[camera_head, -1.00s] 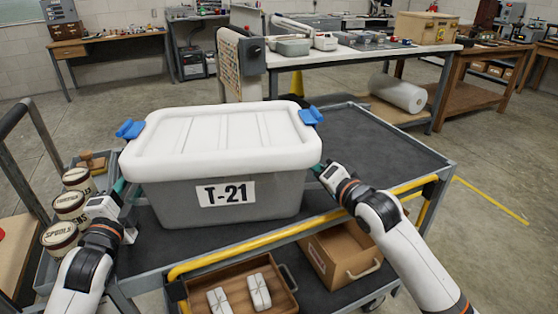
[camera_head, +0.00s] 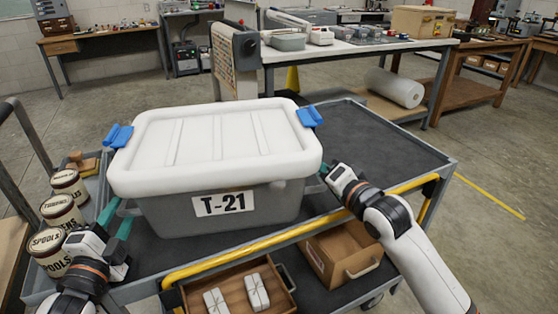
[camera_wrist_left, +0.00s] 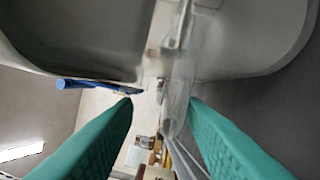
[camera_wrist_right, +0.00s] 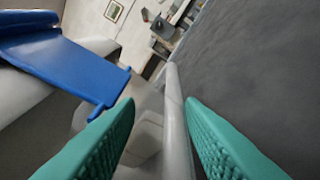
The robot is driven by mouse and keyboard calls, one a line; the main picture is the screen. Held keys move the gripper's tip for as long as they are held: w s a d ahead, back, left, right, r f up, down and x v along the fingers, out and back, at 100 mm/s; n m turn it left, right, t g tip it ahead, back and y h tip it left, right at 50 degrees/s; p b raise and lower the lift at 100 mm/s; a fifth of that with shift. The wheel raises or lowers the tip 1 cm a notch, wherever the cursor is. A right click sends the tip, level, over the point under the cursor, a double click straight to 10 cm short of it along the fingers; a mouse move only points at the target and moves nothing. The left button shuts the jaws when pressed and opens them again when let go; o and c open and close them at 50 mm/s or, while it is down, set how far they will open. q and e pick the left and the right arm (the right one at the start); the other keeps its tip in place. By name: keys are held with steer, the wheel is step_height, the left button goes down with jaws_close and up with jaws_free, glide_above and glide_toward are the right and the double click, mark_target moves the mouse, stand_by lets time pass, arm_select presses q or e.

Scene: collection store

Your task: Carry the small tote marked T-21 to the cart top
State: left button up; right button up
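The tote marked T-21 (camera_head: 222,203) is a grey tub with a white lid and blue latches. It appears to sit on the dark cart top (camera_head: 395,137), left of middle. My left gripper (camera_head: 117,217) is open at the tote's left end; in the left wrist view its teal fingers (camera_wrist_left: 160,115) are spread, with a pale bar between them. My right gripper (camera_head: 325,178) is at the tote's right end. In the right wrist view its fingers (camera_wrist_right: 160,115) are apart on either side of a grey bar, and a blue latch (camera_wrist_right: 70,65) shows close by.
Several labelled canisters (camera_head: 62,212) stand in a side tray at the left. The cart's yellow rail (camera_head: 260,248) runs along the front. A lower shelf holds a drawer with white bundles (camera_head: 257,291) and a cardboard box (camera_head: 335,256). The cart top's right part is bare.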

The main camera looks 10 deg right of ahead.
arm_select(q)
steer(key=shift+a+f+y, duration=0.3)
steer(key=shift+a, duration=0.15)
arm_select(e)
steer(key=shift+g, duration=0.3)
steer(key=s+d, duration=0.1)
steer(key=s, duration=0.1)
steer(key=s+d, duration=0.1)
steer(key=s+d+f, duration=0.1)
steer(key=s, duration=0.1)
steer(key=shift+s+d, duration=0.25)
steer(key=shift+s, duration=0.1)
steer(key=shift+s+r, duration=0.25)
steer(key=shift+r, duration=0.1)
arm_select(q)
steer(key=shift+r, duration=0.1)
steer(key=o, duration=0.8)
arm_select(e)
steer(key=shift+r, duration=0.1)
